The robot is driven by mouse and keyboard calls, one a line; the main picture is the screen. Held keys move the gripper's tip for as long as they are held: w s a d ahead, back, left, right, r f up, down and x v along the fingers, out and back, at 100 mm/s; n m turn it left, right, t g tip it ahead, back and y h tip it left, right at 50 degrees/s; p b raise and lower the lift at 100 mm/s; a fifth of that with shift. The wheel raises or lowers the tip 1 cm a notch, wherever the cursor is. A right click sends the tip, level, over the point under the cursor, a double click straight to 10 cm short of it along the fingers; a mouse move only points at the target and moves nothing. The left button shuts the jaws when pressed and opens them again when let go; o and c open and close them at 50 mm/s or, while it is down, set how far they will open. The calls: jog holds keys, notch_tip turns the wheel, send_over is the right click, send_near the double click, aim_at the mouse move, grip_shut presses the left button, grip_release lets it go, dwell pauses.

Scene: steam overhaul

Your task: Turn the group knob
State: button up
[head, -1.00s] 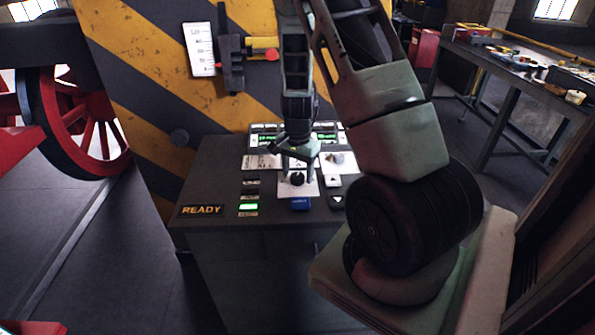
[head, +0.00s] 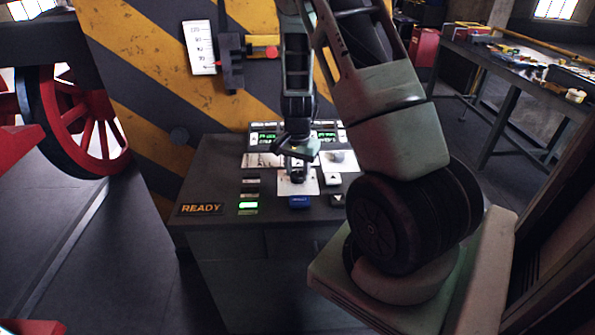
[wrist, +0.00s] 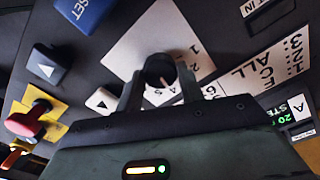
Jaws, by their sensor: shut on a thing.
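The group knob (wrist: 160,68) is a round black knob on a white plate printed with numbers, on top of the dark control console. In the wrist view it sits between the two fingers of my gripper (wrist: 160,88), which are shut on its sides. In the head view my gripper (head: 297,168) points down at the console, and its fingers and wrist hide most of the knob.
The console has a lit READY label (head: 201,209), a blue button (head: 300,202) and arrow buttons (head: 334,180). A yellow-and-black striped panel (head: 140,60) stands behind it. A red wheel (head: 85,125) is at left. A workbench (head: 510,75) stands at right.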

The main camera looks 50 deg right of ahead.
aim_at(297, 174)
jog(key=shift+n+b, duration=0.7)
jog(key=shift+n, duration=1.5)
jog(key=o, duration=1)
notch_tip(297, 174, up, 18)
jog(key=shift+f+b, duration=0.25)
jog(key=shift+b, duration=0.45)
